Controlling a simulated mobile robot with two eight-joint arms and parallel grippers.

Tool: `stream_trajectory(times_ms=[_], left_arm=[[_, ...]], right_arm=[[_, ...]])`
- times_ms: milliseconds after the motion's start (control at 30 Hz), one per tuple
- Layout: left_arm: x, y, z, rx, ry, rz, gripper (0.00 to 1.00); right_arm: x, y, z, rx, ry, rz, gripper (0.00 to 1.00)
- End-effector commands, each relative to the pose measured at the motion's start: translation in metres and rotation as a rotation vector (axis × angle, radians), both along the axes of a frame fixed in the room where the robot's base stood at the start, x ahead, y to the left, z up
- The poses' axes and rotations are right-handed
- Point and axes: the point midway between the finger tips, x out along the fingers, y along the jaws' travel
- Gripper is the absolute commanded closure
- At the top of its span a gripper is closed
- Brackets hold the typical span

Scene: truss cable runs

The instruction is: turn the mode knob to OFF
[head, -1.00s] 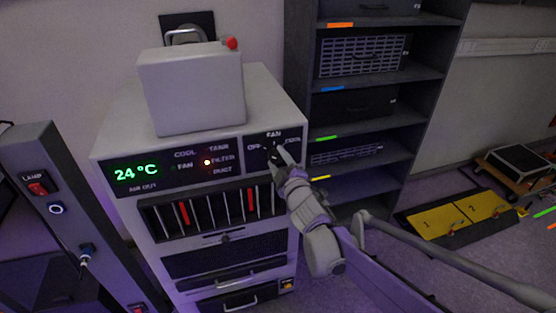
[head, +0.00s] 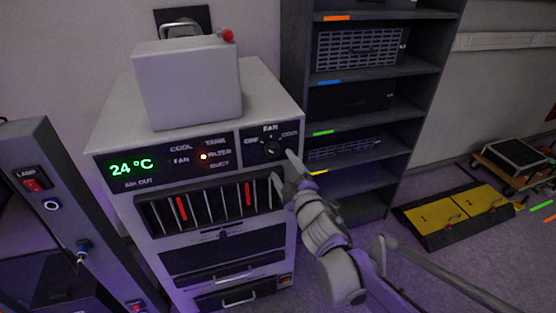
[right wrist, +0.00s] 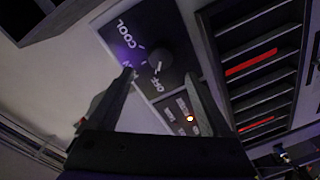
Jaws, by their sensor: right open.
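The black mode knob (head: 272,149) is on the dark panel (head: 253,155) at the cabinet's upper right. OFF is printed left of it, FAN above and COOL right. In the right wrist view the knob (right wrist: 161,59) shows a white mark on the side facing the OFF lettering. My right gripper (head: 284,171) is open and empty, just below and in front of the knob, apart from it. In the right wrist view its fingers (right wrist: 158,82) are spread, with the knob beyond the tips; one finger partly hides FAN. My left gripper is not in view.
The cabinet (head: 115,190) has a green 24 °C display, a lit orange lamp by FILTER, and a grille with red strips below. A box (head: 190,85) sits on top. A lamp post (head: 45,195) stands left; a dark shelf (head: 345,120) stands right behind my right arm.

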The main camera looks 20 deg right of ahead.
Motion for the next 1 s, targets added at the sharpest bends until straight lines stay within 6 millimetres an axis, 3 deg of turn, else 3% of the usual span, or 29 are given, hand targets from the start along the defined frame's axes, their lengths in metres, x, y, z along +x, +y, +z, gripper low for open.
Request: stream_trajectory(times_ms=[233, 833, 1000], left_arm=[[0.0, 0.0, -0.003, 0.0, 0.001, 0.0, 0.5], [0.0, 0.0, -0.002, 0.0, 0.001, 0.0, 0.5], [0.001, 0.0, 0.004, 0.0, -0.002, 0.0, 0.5]], right_arm=[[-0.031, -0.003, 0.002, -0.001, 0.0, -0.001, 0.17], [-0.038, -0.004, 0.002, 0.003, 0.002, -0.003, 0.17], [-0.057, -0.022, -0.007, 0.116, 0.091, -0.117, 0.17]])
